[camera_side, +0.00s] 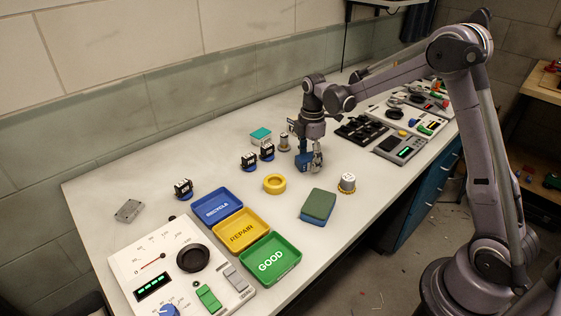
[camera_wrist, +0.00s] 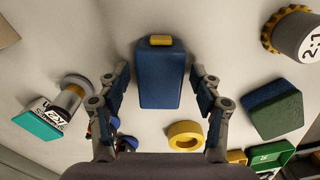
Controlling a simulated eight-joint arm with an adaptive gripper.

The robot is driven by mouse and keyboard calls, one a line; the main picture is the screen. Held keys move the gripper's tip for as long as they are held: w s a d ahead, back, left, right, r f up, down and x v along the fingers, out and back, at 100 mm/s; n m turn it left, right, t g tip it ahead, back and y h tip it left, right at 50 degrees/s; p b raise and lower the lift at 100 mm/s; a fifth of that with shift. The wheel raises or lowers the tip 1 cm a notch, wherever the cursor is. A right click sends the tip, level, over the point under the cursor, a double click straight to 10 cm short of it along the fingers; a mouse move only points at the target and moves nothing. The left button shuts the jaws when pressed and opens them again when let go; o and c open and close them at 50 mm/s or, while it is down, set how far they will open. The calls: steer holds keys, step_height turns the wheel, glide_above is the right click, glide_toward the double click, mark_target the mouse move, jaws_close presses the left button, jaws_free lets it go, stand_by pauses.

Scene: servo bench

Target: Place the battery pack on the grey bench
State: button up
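A blue block with a yellow end piece, which looks like the battery pack (camera_wrist: 160,80), lies ahead of my gripper in the wrist view. In the side view the battery pack (camera_side: 302,161) shows at my gripper's fingers, partly hidden by them. It seems to rest on the grey bench (camera_side: 230,165). My gripper (camera_wrist: 160,75) is open, with one finger on each side of the pack and a thin gap on both sides. In the side view my gripper (camera_side: 308,162) points down at the bench.
A yellow ring (camera_side: 274,184), a green-and-blue sponge-like block (camera_side: 318,206) and a round white-topped part (camera_side: 347,183) lie nearby. Small black servos (camera_side: 249,160) and a teal-topped box (camera_side: 261,137) stand left of my gripper. Blue, yellow and green trays (camera_side: 292,248) are at the front left.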

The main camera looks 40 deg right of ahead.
mark_target(308, 155)
steer(key=r, duration=1)
steer(key=shift+w+r, duration=0.1)
steer(key=shift+w, duration=0.1)
steer(key=s+a+r+m+t, duration=0.45)
steer(key=s+a+m, duration=0.25)
steer(key=s, duration=0.4)
steer(key=s+a+f+m+t, duration=0.2)
steer(key=s+a+m, duration=0.1)
steer(key=s+m, duration=0.3)
steer(key=s, duration=0.2)
steer(key=shift+s+a+f, duration=0.2)
steer(key=shift+s+a, duration=0.1)
steer(key=shift+o, duration=0.6)
steer(key=shift+s+a+f+m+t, duration=0.1)
steer(key=shift+s+f+m+t, duration=0.25)
steer(key=shift+m, duration=0.15)
